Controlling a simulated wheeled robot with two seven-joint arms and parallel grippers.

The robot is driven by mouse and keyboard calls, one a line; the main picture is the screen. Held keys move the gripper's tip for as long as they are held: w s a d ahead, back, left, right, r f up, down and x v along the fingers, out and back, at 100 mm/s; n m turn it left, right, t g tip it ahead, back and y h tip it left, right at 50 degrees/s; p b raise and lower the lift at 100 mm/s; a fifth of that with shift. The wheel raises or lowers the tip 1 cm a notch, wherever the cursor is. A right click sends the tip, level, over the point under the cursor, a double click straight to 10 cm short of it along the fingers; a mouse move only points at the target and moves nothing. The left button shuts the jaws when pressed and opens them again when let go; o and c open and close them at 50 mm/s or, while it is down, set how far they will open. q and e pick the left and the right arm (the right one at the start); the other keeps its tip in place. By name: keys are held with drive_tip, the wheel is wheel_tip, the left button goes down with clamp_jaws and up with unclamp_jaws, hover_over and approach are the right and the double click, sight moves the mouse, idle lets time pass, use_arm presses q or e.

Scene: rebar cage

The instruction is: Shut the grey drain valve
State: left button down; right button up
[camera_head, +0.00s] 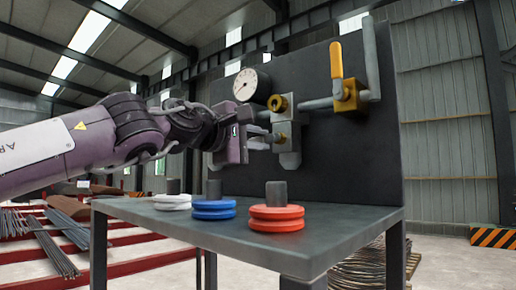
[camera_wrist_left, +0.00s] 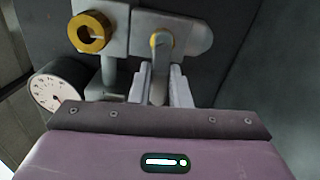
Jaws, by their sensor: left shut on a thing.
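The grey drain valve shows in the left wrist view as a grey lever (camera_wrist_left: 159,82) hanging down from a small brass hub on a grey body. In the head view the valve body (camera_head: 290,150) sits low on the dark panel, below a brass ring fitting. My left gripper (camera_head: 266,139) reaches it from the left. Its two fingers (camera_wrist_left: 162,86) are shut on the grey lever, one on each side. In the head view the gripper and its fingers hide most of the lever. My right gripper is in neither view.
A pressure gauge (camera_head: 252,85) and a brass ring fitting (camera_head: 278,102) sit close above the gripper. A valve with an upright yellow lever (camera_head: 337,66) is to the right. White (camera_head: 172,203), blue (camera_head: 213,209) and red (camera_head: 277,218) discs stand on the grey table (camera_head: 330,232) below.

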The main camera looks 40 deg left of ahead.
use_arm(q)
drive_tip(key=shift+r+m, duration=0.2)
drive_tip(key=shift+m, duration=0.5)
drive_tip(key=c, duration=1.4)
unclamp_jaws()
drive_tip(key=shift+o, duration=0.2)
drive_tip(key=shift+s, duration=0.1)
drive_tip(key=shift+s+f+b, duration=0.15)
drive_tip(key=shift+s+b, duration=0.15)
drive_tip(key=shift+b, duration=0.25)
drive_tip(key=s+b, duration=0.3)
drive_tip(key=s, duration=0.4)
drive_tip(key=shift+a, duration=0.3)
